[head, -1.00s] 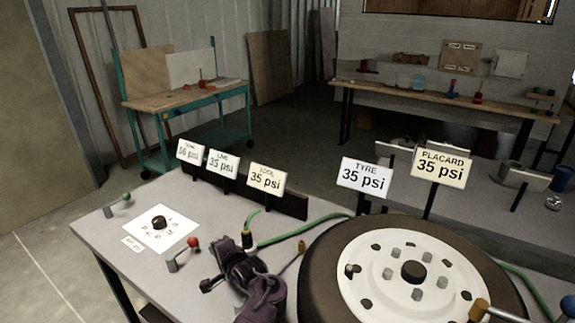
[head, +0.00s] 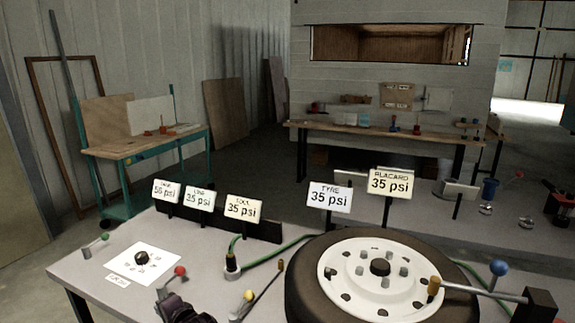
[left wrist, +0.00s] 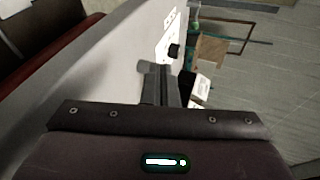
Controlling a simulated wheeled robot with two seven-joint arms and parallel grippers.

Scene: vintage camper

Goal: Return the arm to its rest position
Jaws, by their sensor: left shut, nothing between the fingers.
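My left gripper (head: 168,299) shows at the bottom of the head view, dark and purplish, low by the front of the grey workbench (head: 90,268). Its fingers are together in the left wrist view (left wrist: 160,78), with nothing between them. It is close to the red-knobbed lever (head: 179,271) in the head view; whether they touch cannot be told. Most of the left arm is out of the picture. My right gripper is not in view.
A tyre on a white wheel (head: 335,275) lies on the bench to the right of the gripper. A black dial (head: 141,257) on a white card is to the left. A yellow-knobbed lever (head: 248,296) stands nearby. Pressure signs (head: 243,208) line the back.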

